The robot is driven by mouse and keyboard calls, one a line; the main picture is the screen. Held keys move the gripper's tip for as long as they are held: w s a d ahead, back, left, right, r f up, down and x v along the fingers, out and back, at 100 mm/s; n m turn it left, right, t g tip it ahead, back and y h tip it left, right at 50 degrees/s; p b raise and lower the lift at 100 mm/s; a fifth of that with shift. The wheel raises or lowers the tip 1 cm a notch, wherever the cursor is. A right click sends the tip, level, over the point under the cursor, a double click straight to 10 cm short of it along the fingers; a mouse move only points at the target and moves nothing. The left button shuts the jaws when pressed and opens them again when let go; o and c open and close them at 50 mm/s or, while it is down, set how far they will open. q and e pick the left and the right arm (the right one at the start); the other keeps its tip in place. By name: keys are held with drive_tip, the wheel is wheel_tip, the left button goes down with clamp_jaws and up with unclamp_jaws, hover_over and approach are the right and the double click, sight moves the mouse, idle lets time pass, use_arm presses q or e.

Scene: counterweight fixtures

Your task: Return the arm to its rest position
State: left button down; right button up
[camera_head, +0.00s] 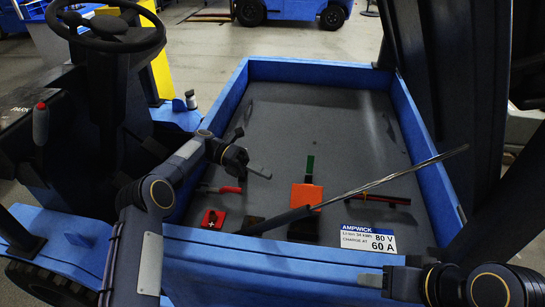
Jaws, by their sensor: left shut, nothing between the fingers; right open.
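My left gripper (260,171) hangs over the left part of the blue vehicle's grey bed, with its arm coming in from the lower left. It is shut with nothing visible in it, above and apart from the red terminal block. My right gripper (371,281) is at the bottom right, in front of the bed's front wall, pointing left. It is open and looks empty; its fingers are small and hard to make out. A long rod (385,180) with a black lower end slants across the bed, from front left up to the right wall.
The bed (330,110) has raised blue walls and an AMPWICK label (368,238) at the front. Inside are an orange block (306,196), a red plus-marked block (213,219) and dark blocks. A steering wheel (106,28) stands left; a dark upright (455,80) stands right. The rear bed is clear.

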use_arm(q)
drive_tip(key=s+a+r+m+t+y, duration=0.6)
drive_tip(key=s+a+r+m+t, duration=0.1)
drive_tip(key=s+a+r+m, duration=0.65)
drive_tip(key=s+a+f+m+t+y, duration=0.2)
drive_tip(key=s+m, duration=0.3)
drive_tip(key=s, duration=0.6)
drive_tip(key=s+a+f+m+t+y, duration=0.2)
drive_tip(key=s+a+f+m+t, duration=0.2)
drive_tip(key=s, duration=0.6)
drive_tip(key=shift+s+a+f+m+t+y, duration=0.2)
drive_tip(key=shift+s+a+m+t+y, duration=0.15)
drive_tip(key=shift+m, duration=0.4)
drive_tip(key=shift+d, duration=0.1)
